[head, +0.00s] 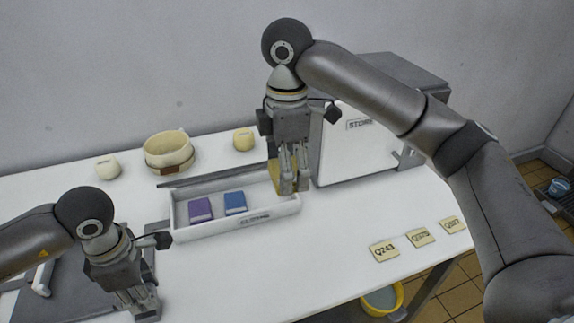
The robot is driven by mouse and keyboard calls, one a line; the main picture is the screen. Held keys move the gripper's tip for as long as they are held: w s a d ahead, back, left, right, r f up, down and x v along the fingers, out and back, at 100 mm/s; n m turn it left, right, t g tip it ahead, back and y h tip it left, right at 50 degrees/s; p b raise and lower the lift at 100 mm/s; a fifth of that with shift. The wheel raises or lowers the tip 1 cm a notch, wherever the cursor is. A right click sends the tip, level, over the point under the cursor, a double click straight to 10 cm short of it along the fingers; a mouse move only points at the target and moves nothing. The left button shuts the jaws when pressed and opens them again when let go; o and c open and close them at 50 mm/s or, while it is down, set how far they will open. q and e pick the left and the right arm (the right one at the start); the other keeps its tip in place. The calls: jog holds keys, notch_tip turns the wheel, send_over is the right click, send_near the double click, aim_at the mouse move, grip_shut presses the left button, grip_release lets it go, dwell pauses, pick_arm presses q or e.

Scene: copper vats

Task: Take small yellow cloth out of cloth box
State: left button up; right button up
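The white cloth box (235,228) stands on the white table, with its lid tilted up along the back edge. A purple cloth (200,209) and a blue cloth (235,202) lie in it. The small yellow cloth (273,174) shows at the box's right end, upright against the fingers of my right gripper (293,188), which looks shut on it. The fingers hide part of the cloth, and I cannot tell whether it touches the box floor. My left gripper (140,308) is low at the left front, apart from the box; its finger gap is unclear.
A grey-white cabinet (350,160) stands just right of the box. A cream bowl (168,152) and two small cream cups (107,167) (243,139) are behind it. Several labelled tags (384,250) lie at the front right. A yellow bucket (382,300) is below the table.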

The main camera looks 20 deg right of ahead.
pick_arm(q)
jog(key=o, duration=0.5)
jog(key=shift+o, duration=0.2)
